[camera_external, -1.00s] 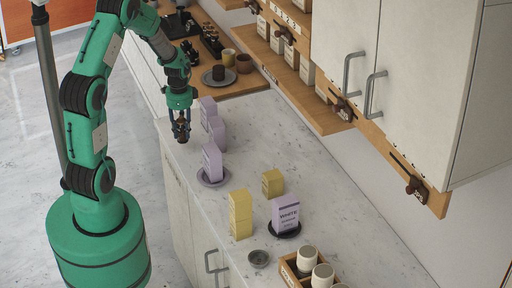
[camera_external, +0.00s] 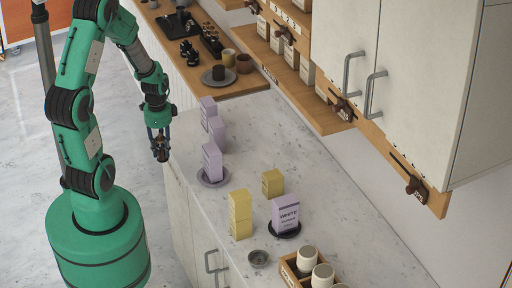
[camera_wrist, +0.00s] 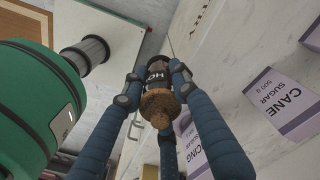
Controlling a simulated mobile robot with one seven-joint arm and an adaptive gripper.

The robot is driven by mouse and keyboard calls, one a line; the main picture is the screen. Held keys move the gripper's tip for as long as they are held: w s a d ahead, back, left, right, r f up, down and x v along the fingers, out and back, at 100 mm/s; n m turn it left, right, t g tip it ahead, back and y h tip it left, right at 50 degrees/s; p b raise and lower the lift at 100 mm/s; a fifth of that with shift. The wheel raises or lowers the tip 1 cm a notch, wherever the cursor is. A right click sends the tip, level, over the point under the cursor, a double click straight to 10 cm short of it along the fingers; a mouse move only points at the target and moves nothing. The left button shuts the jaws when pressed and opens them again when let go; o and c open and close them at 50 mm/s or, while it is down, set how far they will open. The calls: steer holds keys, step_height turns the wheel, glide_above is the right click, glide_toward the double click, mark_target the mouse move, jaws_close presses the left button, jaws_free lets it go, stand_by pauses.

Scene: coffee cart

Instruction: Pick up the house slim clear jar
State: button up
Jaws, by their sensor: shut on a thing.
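My gripper (camera_external: 158,132) is shut on a slim clear jar (camera_external: 161,153) with dark contents. The jar hangs in the air just left of the counter's edge in the external view. In the wrist view the jar (camera_wrist: 157,72) sits between the blue fingers of my gripper (camera_wrist: 152,88), with a cork end (camera_wrist: 160,108) towards the camera. Its dark label shows only a few letters, partly covered by the fingers.
A box of cups (camera_external: 290,268) stands at the front. Cabinets (camera_external: 420,90) overhang the right side. Open floor lies left.

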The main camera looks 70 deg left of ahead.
steer(key=shift+s+d, duration=0.4)
steer(key=shift+s, duration=0.05)
